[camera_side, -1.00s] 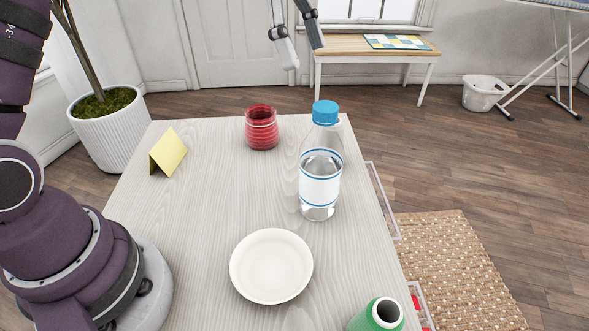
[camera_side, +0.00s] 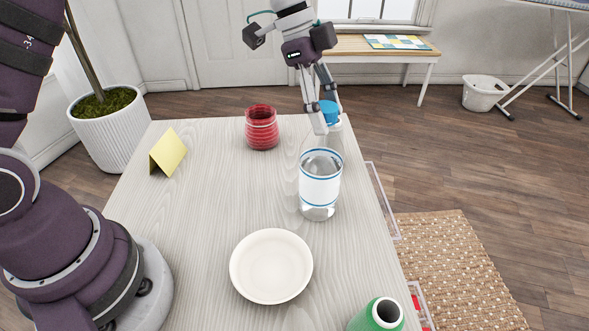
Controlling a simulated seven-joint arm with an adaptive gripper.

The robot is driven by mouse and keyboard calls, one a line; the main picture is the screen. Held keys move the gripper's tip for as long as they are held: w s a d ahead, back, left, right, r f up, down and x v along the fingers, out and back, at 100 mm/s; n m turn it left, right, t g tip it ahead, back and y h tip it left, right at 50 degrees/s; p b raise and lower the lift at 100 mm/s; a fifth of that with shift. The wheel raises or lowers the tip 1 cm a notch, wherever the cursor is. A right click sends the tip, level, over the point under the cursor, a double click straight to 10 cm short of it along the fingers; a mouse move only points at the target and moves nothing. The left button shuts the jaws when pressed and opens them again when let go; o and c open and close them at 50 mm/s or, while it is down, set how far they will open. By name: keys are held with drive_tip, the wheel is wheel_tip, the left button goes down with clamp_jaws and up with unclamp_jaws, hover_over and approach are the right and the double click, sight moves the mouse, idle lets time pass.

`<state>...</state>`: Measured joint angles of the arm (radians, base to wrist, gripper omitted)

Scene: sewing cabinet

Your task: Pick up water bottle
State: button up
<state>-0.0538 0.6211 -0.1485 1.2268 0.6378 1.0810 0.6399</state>
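The water bottle (camera_side: 319,186) is clear, with a white label edged in blue and a blue cap (camera_side: 329,112). It stands upright on the right part of the grey wooden table (camera_side: 210,215). My gripper (camera_side: 328,122) is at the top of the bottle, pointing down. Its fingers are apart, one in front and to the left of the cap and neck, the other mostly hidden behind the cap. I cannot tell whether either finger touches the bottle. The near finger hides part of the cap and neck.
A red ribbed jar (camera_side: 262,128) stands left of the bottle. A cream plate (camera_side: 271,266) lies in front of it, and a green spool (camera_side: 378,316) is at the near edge. A folded yellow card (camera_side: 168,152) is at the left. The table's middle is clear.

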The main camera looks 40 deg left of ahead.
clamp_jaws()
